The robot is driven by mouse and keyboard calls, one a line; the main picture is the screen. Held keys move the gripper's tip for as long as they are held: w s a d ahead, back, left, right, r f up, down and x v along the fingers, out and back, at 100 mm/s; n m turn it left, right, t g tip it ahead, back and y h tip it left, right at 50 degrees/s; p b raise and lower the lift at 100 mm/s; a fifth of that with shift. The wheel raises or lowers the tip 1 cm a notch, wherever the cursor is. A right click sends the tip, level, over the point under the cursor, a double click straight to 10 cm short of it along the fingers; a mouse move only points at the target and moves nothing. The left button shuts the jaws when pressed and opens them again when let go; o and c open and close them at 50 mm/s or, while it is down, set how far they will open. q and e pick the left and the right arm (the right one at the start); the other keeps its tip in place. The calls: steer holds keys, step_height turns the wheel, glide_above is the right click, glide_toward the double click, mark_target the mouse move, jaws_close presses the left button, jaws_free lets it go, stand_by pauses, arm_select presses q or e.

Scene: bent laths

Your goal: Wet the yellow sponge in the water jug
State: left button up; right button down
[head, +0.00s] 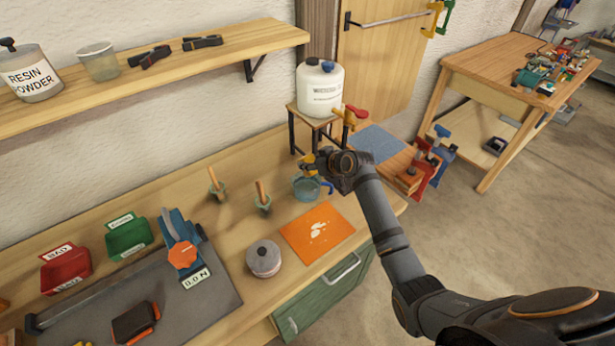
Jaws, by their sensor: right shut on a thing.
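My right gripper (312,165) reaches in from the right and is shut on a small yellow thing, which looks like the yellow sponge (307,158). Only a little of the sponge shows; the fingers hide the rest. Just below the gripper, a clear bluish jug (304,191) with a blue handle stands on the workbench. The sponge is over or beside the jug's mouth; I cannot tell whether it touches the water. My left gripper is not in view.
A white labelled container (320,90) stands on a small stool behind the jug. Two brushes in pots (263,203) stand left of it. An orange sheet (317,238) and a round tin (264,259) lie in front. A blue mat (378,143) lies to the right.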

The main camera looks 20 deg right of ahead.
mark_target(311, 161)
stand_by(0.5)
step_height(311, 161, up, 4)
steer(key=p, duration=0.4)
steer(key=shift+r, duration=0.15)
steer(key=shift+f, duration=0.2)
step_height(311, 161, down, 7)
steer(key=b, duration=0.7)
steer(key=shift+r, duration=0.3)
steer(key=c, duration=1.5)
jaws_free()
steer(key=c, duration=0.4)
steer(key=shift+o, duration=0.2)
